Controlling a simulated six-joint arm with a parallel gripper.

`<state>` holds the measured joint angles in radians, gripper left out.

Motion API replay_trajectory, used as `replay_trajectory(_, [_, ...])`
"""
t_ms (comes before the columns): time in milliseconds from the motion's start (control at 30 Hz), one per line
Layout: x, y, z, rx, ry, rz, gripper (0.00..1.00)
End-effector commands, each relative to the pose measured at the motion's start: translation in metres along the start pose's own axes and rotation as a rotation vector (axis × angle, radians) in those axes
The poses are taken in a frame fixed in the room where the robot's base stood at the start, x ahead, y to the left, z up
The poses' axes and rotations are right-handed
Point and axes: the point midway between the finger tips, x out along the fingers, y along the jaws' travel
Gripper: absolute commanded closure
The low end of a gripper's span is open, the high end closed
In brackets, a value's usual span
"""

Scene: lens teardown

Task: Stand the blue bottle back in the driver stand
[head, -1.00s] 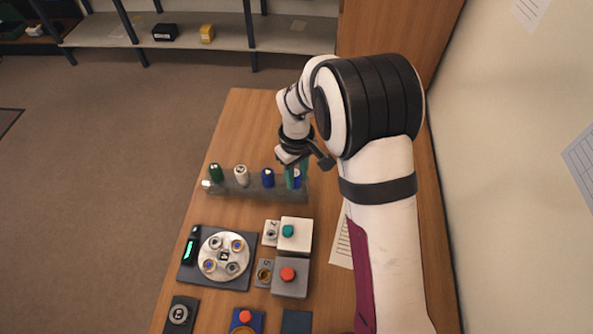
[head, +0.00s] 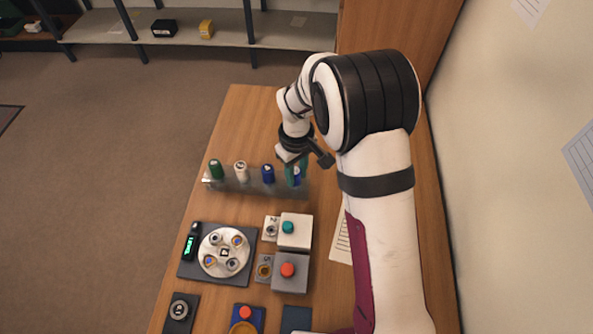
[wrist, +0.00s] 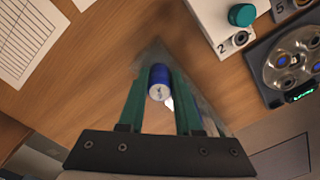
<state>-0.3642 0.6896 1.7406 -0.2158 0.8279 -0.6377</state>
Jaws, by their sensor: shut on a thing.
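The driver stand (head: 235,188) is a long grey block, see-through in places, lying across the table in the head view. My gripper (head: 293,174) points down at its right end. Its teal fingers, seen in the wrist view (wrist: 161,92), are closed on a blue bottle (wrist: 160,80) with a pale end. A strip of this bottle shows beside the fingers in the head view (head: 298,174). The bottle looks upright, at the stand's right end. The fingers hide its lower part, so I cannot tell how deep it sits.
Green (head: 216,169), white (head: 241,171) and second blue (head: 268,174) bottles stand in a row left of my gripper. Nearer are a turntable (head: 223,252) with several small parts, a white box with a teal button (head: 288,227) and a grey box with a red button (head: 288,270).

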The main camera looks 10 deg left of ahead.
Motion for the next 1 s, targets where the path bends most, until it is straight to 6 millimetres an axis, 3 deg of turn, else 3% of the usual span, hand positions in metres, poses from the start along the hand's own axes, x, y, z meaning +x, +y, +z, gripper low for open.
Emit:
replay_trajectory(500, [0.0062, 0.0, -0.0001, 0.0, 0.001, 0.0, 1.0])
replay_trajectory(533, [0.0062, 0.0, -0.0001, 0.0, 0.001, 0.0, 0.63])
replay_trajectory(700, [0.0061, 0.0, -0.0001, 0.0, 0.001, 0.0, 0.33])
replay_trajectory(900, [0.0061, 0.0001, -0.0001, 0.0, 0.0, 0.0, 0.32])
replay_trajectory(1000, [0.0061, 0.0, 0.0, 0.0, 0.0, 0.0, 0.17])
